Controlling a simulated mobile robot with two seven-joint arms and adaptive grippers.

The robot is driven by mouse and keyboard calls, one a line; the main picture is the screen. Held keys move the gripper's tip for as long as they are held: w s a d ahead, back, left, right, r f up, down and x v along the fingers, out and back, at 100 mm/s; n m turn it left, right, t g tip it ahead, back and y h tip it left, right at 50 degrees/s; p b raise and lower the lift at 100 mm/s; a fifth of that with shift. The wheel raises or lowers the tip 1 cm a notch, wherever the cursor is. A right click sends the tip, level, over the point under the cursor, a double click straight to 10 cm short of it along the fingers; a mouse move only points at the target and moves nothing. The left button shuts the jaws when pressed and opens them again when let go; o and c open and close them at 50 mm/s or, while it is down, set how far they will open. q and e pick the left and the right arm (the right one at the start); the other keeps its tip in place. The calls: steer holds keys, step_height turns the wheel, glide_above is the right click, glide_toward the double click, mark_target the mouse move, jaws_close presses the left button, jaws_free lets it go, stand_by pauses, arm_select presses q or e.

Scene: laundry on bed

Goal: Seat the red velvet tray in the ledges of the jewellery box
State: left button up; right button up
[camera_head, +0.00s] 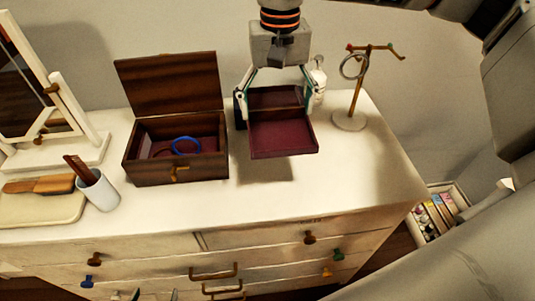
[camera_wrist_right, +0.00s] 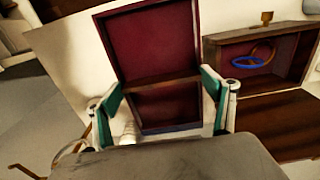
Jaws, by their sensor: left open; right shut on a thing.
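The red velvet tray (camera_head: 284,139) has dark wooden walls, a red lining and a crosswise divider. My right gripper (camera_head: 277,100) is shut on it, with a finger at each side near the divider; the tray also shows in the right wrist view (camera_wrist_right: 155,45) between the fingers (camera_wrist_right: 163,95). The tray hangs above the dresser, with its shadow below, to the right of the jewellery box (camera_head: 178,172). The wooden box stands with its lid raised at the back. A blue ring (camera_head: 186,146) shows inside it. The box's inner ledges are hard to make out.
A jewellery stand (camera_head: 352,119) is right of the tray. The dresser top (camera_head: 330,190) is clear at the front right.

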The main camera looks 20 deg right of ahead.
mark_target(275, 167)
step_height(275, 167, down, 16)
steer(key=shift+r, duration=0.15)
stand_by(0.3)
steer(key=shift+b, duration=0.3)
steer(key=o, duration=0.9)
steer(key=shift+f, duration=0.2)
steer(key=shift+c, duration=0.2)
steer(key=o, duration=0.3)
steer(key=shift+o, duration=0.2)
steer(key=shift+r, duration=0.1)
